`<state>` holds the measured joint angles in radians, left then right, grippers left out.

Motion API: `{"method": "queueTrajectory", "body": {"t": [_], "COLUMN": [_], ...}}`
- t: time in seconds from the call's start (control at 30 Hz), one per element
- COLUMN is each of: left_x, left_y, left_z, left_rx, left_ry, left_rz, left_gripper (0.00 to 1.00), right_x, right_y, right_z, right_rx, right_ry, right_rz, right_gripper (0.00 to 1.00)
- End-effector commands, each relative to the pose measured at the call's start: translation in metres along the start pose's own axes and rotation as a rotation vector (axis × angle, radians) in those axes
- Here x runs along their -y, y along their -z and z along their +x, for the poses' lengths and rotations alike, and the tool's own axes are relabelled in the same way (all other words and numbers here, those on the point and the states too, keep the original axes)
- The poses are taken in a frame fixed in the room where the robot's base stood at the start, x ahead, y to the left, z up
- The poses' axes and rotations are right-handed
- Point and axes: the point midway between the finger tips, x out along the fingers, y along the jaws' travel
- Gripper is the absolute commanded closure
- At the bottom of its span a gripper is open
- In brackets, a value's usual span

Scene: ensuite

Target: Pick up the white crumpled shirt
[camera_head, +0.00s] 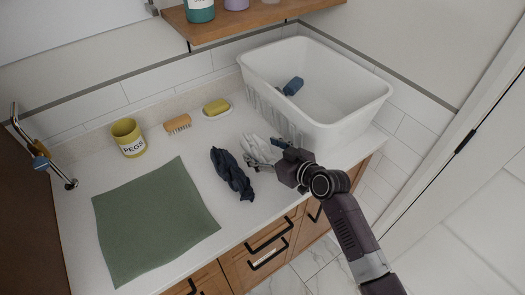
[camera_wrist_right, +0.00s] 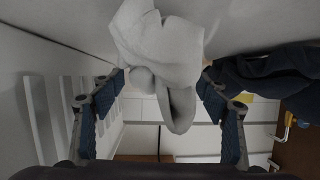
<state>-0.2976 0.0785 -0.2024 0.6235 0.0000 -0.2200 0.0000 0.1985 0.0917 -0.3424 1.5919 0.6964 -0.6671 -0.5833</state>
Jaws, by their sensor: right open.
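The white crumpled shirt (camera_head: 256,148) lies on the counter between a dark crumpled cloth and the white tub, partly hidden by my right gripper (camera_head: 266,153). In the right wrist view the white shirt (camera_wrist_right: 160,45) hangs into the space between the blue-padded fingers of my right gripper (camera_wrist_right: 160,88). The fingers are apart, one on each side of the shirt, with a gap showing around its lower fold. My left gripper is not in view.
A white tub (camera_head: 345,115) holding a dark blue item (camera_head: 293,86) stands right of the shirt. The dark cloth (camera_head: 232,173) lies left, beside a green mat (camera_head: 150,220). A yellow pegs pot (camera_head: 128,138), brush (camera_head: 178,123) and soap dish (camera_head: 217,110) line the back.

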Motion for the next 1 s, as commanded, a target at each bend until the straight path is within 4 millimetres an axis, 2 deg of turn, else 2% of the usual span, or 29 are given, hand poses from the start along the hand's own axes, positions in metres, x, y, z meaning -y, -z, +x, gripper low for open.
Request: {"method": "queueTrajectory", "body": {"t": [0.27,0.7,1.0], "left_x": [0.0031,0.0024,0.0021], "left_y": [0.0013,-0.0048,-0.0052], "left_z": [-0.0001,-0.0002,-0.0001], "left_rx": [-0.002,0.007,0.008], "left_ry": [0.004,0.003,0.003], "left_rz": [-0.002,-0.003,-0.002], "left_gripper": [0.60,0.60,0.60], "right_x": [0.0002,0.0001,-0.0001], "right_y": [-0.0004,-0.0004,0.0031], "right_z": [0.0023,0.0020,0.0010], "right_rx": [0.000,0.000,-0.003], "right_ry": [0.000,0.000,0.000], "right_rz": [0.001,0.001,-0.001], "right_gripper": [0.32,0.80,0.81]}}
